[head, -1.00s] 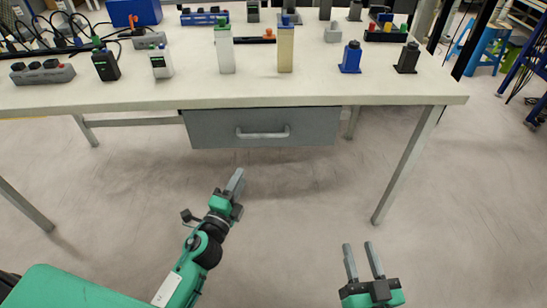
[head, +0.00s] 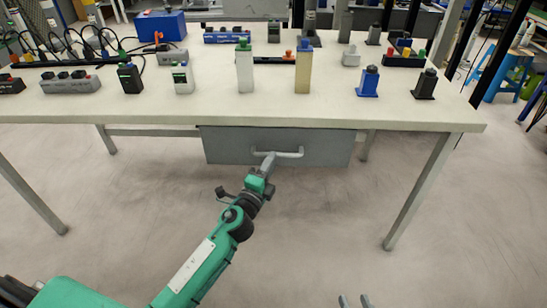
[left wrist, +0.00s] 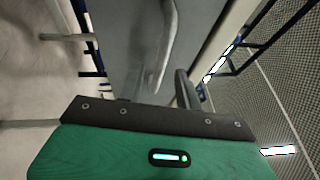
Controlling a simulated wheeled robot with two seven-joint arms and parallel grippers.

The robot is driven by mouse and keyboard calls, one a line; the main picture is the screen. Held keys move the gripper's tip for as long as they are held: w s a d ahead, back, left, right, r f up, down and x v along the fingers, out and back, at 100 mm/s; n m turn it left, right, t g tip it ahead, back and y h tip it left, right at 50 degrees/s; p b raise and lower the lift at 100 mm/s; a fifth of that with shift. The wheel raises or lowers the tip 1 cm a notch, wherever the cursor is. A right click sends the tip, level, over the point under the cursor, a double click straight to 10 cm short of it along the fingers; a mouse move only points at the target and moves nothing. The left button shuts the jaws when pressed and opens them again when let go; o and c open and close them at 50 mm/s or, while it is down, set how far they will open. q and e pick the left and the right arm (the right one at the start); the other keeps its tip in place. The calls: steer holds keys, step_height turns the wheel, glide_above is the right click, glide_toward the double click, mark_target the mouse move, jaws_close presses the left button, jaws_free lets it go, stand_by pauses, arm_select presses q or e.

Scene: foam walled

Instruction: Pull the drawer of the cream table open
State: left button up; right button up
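The cream table (head: 300,112) stands ahead with a grey drawer (head: 225,147) under its top. The drawer front looks closed. Its pale bar handle (head: 289,154) also shows in the left wrist view (left wrist: 168,45), close in front of the fingers. My left gripper (head: 267,161) is at the left end of the handle. In the left wrist view one dark finger stands beside the bar with a gap, so it looks open; contact cannot be told. My right gripper (head: 354,301) shows only two separated fingertips at the bottom edge, open and empty, well away from the drawer.
Several small blocks and devices stand on the tabletop, among them a white bottle-like block (head: 245,72) and a tan one (head: 303,72). A table leg (head: 420,190) stands right of the drawer. The floor in front of the drawer is clear apart from my arms.

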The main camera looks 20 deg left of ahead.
arm_select(q)
steer(key=shift+x, duration=1.25)
jaws_close()
